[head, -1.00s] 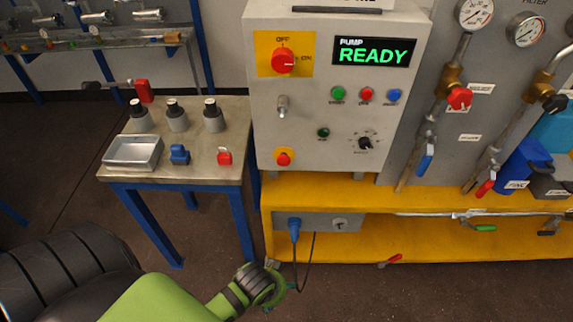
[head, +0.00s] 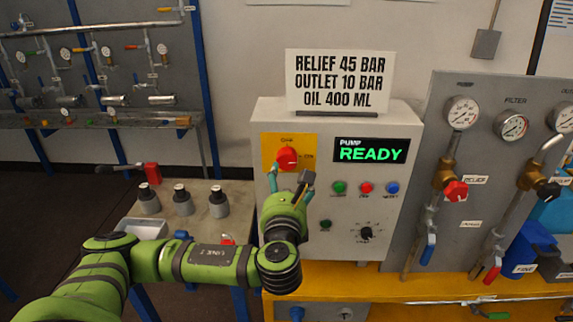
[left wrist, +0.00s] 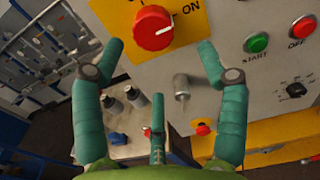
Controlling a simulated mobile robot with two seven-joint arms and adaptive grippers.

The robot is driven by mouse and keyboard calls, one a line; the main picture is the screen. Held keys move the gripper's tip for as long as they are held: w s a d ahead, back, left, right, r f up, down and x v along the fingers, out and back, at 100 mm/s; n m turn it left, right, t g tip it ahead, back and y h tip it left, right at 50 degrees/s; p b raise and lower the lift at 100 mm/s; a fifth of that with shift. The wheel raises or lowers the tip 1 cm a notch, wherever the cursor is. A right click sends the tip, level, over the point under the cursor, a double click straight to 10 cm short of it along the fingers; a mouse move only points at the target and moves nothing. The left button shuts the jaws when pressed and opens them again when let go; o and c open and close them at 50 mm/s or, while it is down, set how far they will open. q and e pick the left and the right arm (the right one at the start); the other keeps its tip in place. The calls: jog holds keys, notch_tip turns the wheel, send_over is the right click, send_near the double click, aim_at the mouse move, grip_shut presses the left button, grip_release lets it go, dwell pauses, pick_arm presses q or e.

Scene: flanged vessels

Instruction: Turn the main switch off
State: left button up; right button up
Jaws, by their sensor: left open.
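The main switch (head: 288,158) is a red round knob on a yellow plate (head: 270,143), at the upper left of the grey pump panel. The plate has OFF above the knob and ON to its right. In the left wrist view the knob (left wrist: 152,27) has a white mark pointing right. My left gripper (head: 290,175) is open and empty, just below and in front of the switch. In the left wrist view its fingers (left wrist: 158,48) are spread either side of and below the knob, with no clear contact. My right gripper is not in view.
The display (head: 371,150) reads PUMP READY. Green, red and blue buttons (head: 366,188) and a black selector (head: 365,233) lie to the right. A metal key-like fitting (left wrist: 181,85) sits below the switch. A side table with bottles (head: 183,200) stands left.

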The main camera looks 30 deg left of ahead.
aim_at(286, 162)
pick_arm(q)
jog(key=shift+m+y, duration=0.3)
jog(key=p+x, duration=0.1)
jog(key=x, duration=0.2)
jog(key=r+p+x, duration=0.1)
jog(key=x, duration=0.2)
jog(key=shift+a+r, duration=0.15)
jog(key=shift+a, duration=0.05)
jog(key=shift+w+a+p, duration=0.3)
jog(key=shift+w+p, duration=0.1)
jog(key=shift+w, duration=0.15)
jog(key=c, duration=1.2)
